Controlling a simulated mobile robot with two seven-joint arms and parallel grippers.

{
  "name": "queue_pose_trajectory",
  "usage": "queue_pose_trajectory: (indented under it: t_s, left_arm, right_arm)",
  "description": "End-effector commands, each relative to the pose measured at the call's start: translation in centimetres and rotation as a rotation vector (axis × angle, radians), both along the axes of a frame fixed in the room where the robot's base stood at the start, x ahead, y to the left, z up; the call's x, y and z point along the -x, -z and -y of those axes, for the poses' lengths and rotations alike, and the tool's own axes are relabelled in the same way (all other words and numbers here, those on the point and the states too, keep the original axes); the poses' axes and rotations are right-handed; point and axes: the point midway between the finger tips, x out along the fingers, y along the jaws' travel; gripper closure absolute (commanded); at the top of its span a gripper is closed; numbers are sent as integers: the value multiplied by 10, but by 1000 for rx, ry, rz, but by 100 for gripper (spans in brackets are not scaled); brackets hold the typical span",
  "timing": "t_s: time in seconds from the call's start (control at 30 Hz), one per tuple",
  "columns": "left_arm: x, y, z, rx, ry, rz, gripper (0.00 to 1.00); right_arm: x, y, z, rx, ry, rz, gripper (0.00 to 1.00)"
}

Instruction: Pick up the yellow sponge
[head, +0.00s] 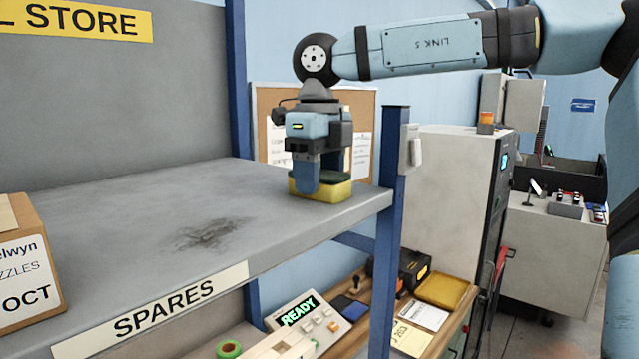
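The yellow sponge (335,191), with a dark green top layer, is at the right end of the grey shelf (150,215), close to its front corner. It looks level and appears to rest on the shelf. My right gripper (320,175) points straight down over it. One finger overlaps the sponge's near face, and the other goes down behind it, its tip hidden. I cannot tell whether the fingers press on the sponge or stand apart from it. My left gripper is not in view.
A blue post (391,215) stands just right of the sponge. A cardboard box (25,262) sits at the shelf's left end. The shelf between is clear, with a dark stain. Below is a bench with a READY device (308,318) and a yellow pad (442,291).

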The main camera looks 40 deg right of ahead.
Motion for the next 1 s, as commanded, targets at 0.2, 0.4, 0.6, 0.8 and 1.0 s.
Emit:
queue_pose_trajectory:
  t_s: [0.2, 0.4, 0.6, 0.8, 1.0]
  left_arm:
    - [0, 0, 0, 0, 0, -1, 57]
    - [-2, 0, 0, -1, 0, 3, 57]
    - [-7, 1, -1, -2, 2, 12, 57]
    - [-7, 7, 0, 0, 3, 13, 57]
    - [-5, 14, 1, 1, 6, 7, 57]
  right_arm:
    - [0, 0, 0, 0, 0, 0, 70]
    - [0, -1, 0, 1, 1, 0, 70]
    - [-1, -15, 0, 1, 2, 2, 70]
    - [-1, -52, 0, 1, 3, 4, 70]
    - [-1, -103, 0, 2, 2, 4, 70]
